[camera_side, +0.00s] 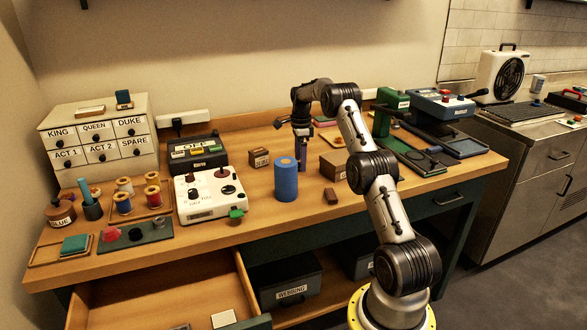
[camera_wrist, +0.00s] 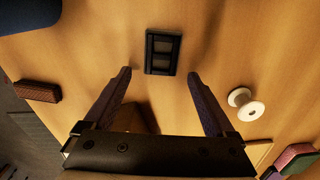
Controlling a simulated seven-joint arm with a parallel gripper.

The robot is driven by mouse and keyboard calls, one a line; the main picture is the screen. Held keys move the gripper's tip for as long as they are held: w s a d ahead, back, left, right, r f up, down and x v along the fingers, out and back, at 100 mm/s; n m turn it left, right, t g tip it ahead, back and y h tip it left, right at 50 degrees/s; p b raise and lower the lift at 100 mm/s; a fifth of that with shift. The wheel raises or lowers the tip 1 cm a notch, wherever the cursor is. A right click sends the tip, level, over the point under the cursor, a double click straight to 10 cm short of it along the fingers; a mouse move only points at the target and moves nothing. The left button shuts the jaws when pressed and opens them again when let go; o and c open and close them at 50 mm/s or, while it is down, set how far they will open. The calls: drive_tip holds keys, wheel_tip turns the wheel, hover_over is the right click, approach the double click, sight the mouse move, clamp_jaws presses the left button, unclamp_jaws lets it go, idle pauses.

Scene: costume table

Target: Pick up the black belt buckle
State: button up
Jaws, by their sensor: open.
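The black belt buckle (camera_wrist: 163,52) is a small dark rectangular frame with a crossbar. It lies flat on the wooden table, just ahead of my fingertips in the wrist view. My gripper (camera_wrist: 159,75) is open and empty, with one finger to each side of the buckle's line and the buckle a little beyond the tips. In the side view my gripper (camera_side: 302,166) points down over the table behind the blue cylinder (camera_side: 286,184). I cannot make out the buckle in the side view.
A reddish-brown block (camera_wrist: 38,91) lies left in the wrist view, and a white spool (camera_wrist: 246,103) right. A white control box (camera_side: 207,195) stands left; an open drawer (camera_side: 165,295) juts out below. The wood around the buckle is clear.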

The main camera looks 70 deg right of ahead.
drive_tip(key=shift+f, duration=0.5)
clamp_jaws()
drive_tip(key=shift+r, duration=0.1)
